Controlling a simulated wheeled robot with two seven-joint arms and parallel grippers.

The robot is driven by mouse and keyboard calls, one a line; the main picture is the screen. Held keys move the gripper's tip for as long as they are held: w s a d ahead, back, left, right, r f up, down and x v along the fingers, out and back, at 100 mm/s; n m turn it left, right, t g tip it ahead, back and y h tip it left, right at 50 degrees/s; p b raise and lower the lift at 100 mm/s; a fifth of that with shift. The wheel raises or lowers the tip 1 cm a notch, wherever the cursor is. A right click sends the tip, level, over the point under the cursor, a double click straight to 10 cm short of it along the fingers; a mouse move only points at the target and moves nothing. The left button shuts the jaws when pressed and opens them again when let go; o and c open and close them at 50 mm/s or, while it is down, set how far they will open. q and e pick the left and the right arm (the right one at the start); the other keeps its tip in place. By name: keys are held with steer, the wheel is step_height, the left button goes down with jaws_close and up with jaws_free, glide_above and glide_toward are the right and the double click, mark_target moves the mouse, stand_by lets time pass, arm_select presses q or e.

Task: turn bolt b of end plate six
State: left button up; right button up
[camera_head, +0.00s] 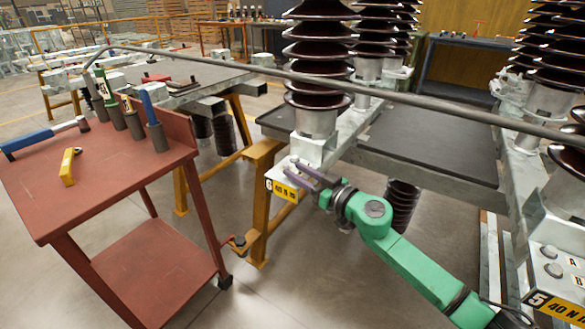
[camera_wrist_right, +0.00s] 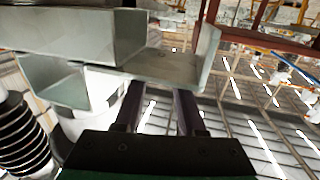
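End plate six (camera_head: 281,171) is the grey metal bracket end at the foot of a brown ribbed insulator, with a yellow label (camera_head: 285,191) marked 6 on its front. My right gripper (camera_head: 297,172), on a green arm, has its purple-grey fingers over this plate. Bolt b cannot be made out; the fingers cover part of the plate. In the right wrist view the two fingers (camera_wrist_right: 160,92) are spread with nothing visible between them. Their tips are close to the metal bracket (camera_wrist_right: 170,65); I cannot tell whether they touch. My left gripper is not in view.
A red cart (camera_head: 90,190) at left holds several upright tools, a blue-handled tool (camera_head: 40,137) and a yellow item (camera_head: 68,166). A long grey bar (camera_head: 420,100) crosses above the plate. End plate five (camera_head: 540,262) with bolts A and B is at lower right.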

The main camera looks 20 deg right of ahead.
mark_target(290, 165)
steer(key=shift+x, duration=1.2)
jaws_close()
steer(key=shift+y, duration=0.3)
steer(key=shift+w+d+n+g+y, duration=0.1)
steer(key=shift+d+n+g+y, duration=0.05)
steer(key=shift+n+g+y, duration=0.5)
steer(key=shift+w+d+n+g+y, duration=0.15)
steer(key=shift+n+g+y, duration=0.3)
steer(key=shift+n+y, duration=0.25)
steer(key=n+g+y, duration=0.2)
steer(key=shift+w+d+g+y, duration=0.15)
steer(key=shift+d+g+y, duration=0.05)
steer(key=shift+g+y, duration=0.2)
steer(key=n+g+y+b, duration=0.2)
steer(key=n+g+b, duration=0.1)
steer(key=shift+w+d+f+g, duration=0.1)
steer(key=shift+w+g, duration=0.05)
steer(key=shift+g, duration=0.15)
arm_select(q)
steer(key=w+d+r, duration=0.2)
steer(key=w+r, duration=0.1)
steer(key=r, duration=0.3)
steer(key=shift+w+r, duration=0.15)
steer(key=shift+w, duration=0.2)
